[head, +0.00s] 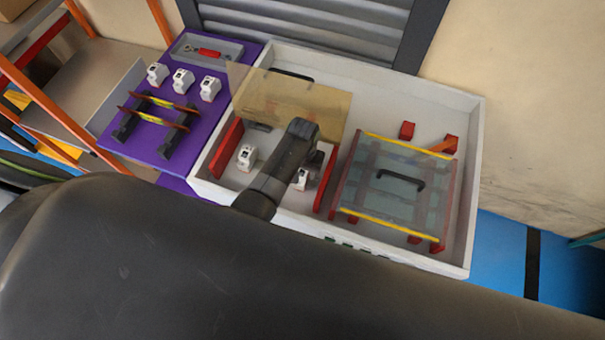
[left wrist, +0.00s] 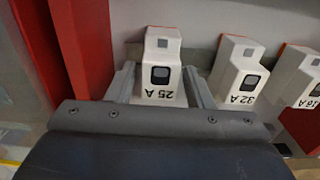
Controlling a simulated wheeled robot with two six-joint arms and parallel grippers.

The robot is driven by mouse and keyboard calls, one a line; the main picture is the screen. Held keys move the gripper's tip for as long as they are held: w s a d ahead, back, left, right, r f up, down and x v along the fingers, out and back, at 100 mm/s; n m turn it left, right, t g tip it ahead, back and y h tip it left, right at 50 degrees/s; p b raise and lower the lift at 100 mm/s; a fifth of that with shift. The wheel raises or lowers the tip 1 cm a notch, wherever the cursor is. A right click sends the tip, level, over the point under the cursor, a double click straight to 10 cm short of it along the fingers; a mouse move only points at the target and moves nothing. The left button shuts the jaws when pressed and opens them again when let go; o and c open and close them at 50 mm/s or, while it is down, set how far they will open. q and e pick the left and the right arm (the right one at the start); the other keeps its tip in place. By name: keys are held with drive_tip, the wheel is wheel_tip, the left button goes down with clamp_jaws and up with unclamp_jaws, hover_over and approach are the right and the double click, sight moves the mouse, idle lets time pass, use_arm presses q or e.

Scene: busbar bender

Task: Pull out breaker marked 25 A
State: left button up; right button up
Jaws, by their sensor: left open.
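The breaker marked 25 A (left wrist: 160,68) is white, with a dark window and its label upside down in the left wrist view. My left gripper (left wrist: 162,88) is open, with one finger on each side of this breaker; I cannot tell whether they touch it. A white breaker marked 32 A (left wrist: 238,75) stands to its right, and another (left wrist: 298,78) is partly cut off beyond. In the head view, white breakers (head: 246,157) show in the open bay, their labels too small to read. My left arm hides part of the bay. My right gripper is not in view.
A red wall (left wrist: 80,45) stands close left of the 25 A breaker. A tilted translucent cover (head: 285,100) is behind my arm. A handled clear cover (head: 385,195) lies to the right. Three loose breakers (head: 183,80) stand on the purple surface (head: 135,142) at left.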

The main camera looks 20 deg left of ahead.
use_arm(q)
drive_tip(key=c, duration=0.9)
drive_tip(key=shift+r, duration=0.15)
drive_tip(key=shift+w+r+p, duration=0.1)
drive_tip(key=shift+r+p, duration=0.2)
drive_tip(key=shift+p, duration=0.1)
drive_tip(key=shift+r+p, duration=0.45)
drive_tip(key=shift+r, duration=2.5)
